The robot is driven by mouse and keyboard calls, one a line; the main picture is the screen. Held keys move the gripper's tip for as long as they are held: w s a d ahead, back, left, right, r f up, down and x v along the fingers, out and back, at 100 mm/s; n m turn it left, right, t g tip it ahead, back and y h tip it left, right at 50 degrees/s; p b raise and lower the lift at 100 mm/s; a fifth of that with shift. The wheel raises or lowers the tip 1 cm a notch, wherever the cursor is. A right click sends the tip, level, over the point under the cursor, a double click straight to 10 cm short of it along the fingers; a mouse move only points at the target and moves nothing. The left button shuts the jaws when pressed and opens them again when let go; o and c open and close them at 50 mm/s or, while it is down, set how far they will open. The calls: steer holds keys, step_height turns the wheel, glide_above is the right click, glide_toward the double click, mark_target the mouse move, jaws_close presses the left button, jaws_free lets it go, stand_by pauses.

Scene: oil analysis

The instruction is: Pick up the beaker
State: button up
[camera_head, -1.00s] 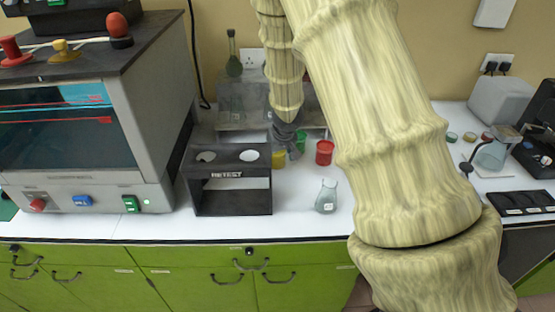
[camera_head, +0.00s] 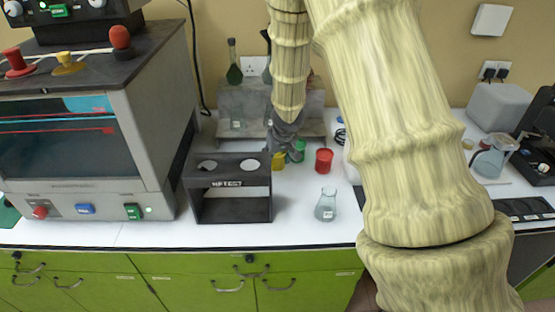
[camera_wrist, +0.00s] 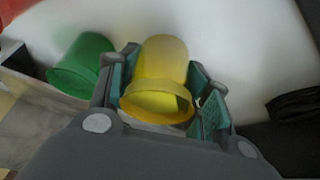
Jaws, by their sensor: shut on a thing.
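A small yellow beaker (camera_wrist: 165,60), shaped like a plain cup, sits between the teal pads of my gripper (camera_wrist: 165,88) in the wrist view, with its rim toward the camera. The pads are closed in on both of its sides. In the head view my gripper (camera_head: 284,141) reaches down behind the black rack, and only a bit of the yellow beaker (camera_head: 279,160) shows beside it. I cannot tell whether the beaker touches the bench. A clear conical flask (camera_head: 326,207) stands upright on the bench in front.
A green beaker (camera_wrist: 84,64) is close beside my gripper, and a red one (camera_head: 324,160) stands to its right. The black rack (camera_head: 232,211) stands in front. A grey shelf (camera_head: 232,108) with flasks is behind. White bench right of the rack is partly clear.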

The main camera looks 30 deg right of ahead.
step_height(320, 180, up, 7)
steer(key=p, duration=0.5)
steer(key=shift+r+p, duration=0.25)
steer(key=shift+p, duration=0.1)
